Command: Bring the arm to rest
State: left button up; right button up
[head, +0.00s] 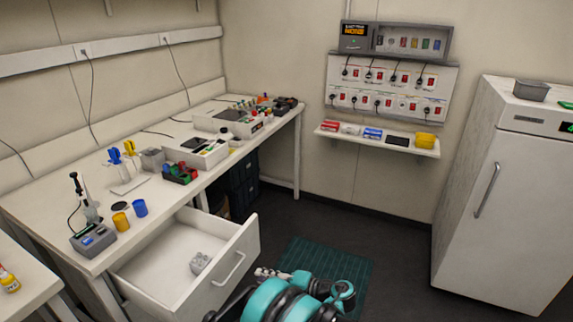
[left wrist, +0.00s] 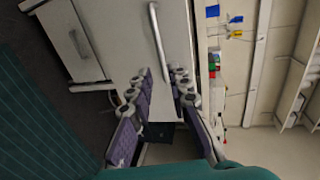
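My left arm (head: 290,297) shows at the bottom middle of the head view, teal and black, over the floor in front of the bench. My left gripper (head: 268,272) is partly seen there, right of the open drawer (head: 240,243). In the left wrist view the fingers of my left gripper (left wrist: 163,78) stand apart with nothing between them. Behind them is a white drawer front with a metal handle (left wrist: 158,35); I cannot tell how far off it is. My right gripper is not in view.
The open drawer sticks out from the white bench (head: 60,195) and holds a small grey block (head: 200,263). A green mat (head: 335,262) lies on the floor. A white fridge (head: 500,200) stands at the right, and a wall shelf (head: 425,152) is at the back. Dark floor between is clear.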

pick_arm(q)
jog(key=s+a+r+g+h, duration=0.1)
jog(key=s+a+r+h, duration=0.6)
jog(key=a+r, duration=0.25)
jog(key=s+d+r+n+t+h, duration=0.1)
jog(key=s+n+h, duration=0.3)
jog(key=s, duration=1.3)
jog(key=t+h, duration=0.1)
jog(key=h, duration=0.2)
jog(key=shift+r, duration=0.15)
